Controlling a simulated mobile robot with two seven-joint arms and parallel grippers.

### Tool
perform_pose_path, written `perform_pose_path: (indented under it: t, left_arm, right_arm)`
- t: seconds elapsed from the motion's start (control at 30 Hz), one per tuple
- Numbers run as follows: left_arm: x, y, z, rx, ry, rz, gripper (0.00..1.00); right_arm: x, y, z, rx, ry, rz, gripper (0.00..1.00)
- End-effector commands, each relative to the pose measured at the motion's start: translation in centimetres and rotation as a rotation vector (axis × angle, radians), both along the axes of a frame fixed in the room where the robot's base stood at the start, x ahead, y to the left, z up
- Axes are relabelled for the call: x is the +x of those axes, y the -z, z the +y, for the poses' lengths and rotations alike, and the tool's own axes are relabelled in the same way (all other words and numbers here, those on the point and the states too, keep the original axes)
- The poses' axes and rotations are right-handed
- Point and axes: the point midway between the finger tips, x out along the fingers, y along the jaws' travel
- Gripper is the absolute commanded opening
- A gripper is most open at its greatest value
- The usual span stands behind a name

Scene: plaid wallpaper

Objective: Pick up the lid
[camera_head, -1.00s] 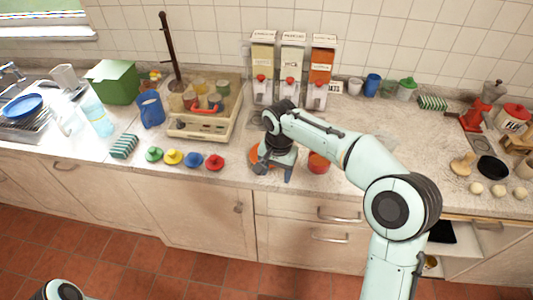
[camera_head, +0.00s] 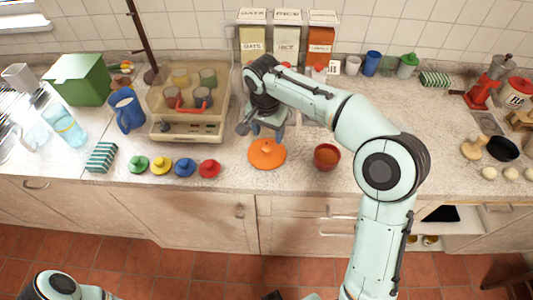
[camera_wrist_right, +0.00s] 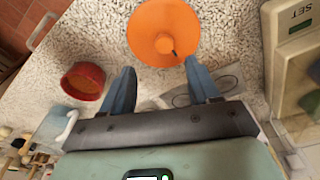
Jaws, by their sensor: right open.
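An orange round lid (camera_head: 267,153) with a small central knob lies on the counter near its front edge. In the right wrist view the lid (camera_wrist_right: 164,25) lies just beyond my fingertips. My right gripper (camera_head: 262,132) is open and empty, just behind the lid in the head view.
A red bowl (camera_head: 327,157) stands right of the lid. Small coloured lids, including a red one (camera_head: 209,169), line the front edge to the left. A beige appliance (camera_head: 190,124) with cups stands behind them.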

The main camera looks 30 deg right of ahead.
Motion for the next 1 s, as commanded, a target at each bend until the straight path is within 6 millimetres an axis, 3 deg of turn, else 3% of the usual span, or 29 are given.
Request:
perform_pose_path:
  t: [0.6,0.87,0.9,1.0]
  left_arm:
    - [-0.2,0.6,0.0,0.0,0.0,0.002,0.43]
    - [-0.2,0.6,0.0,0.0,0.0,0.002,0.43]
    - [-0.2,0.6,0.0,0.0,0.0,0.002,0.43]
    - [-0.2,0.6,0.0,0.0,0.0,0.002,0.43]
  right_arm:
    - [0.6,7.0,-0.1,0.001,-0.002,0.0,0.61]
    - [0.7,7.3,-0.1,0.001,-0.001,-0.002,0.61]
    - [0.7,7.3,-0.1,0.001,-0.001,-0.002,0.58]
    - [0.7,7.3,-0.1,0.001,-0.001,-0.002,0.25]
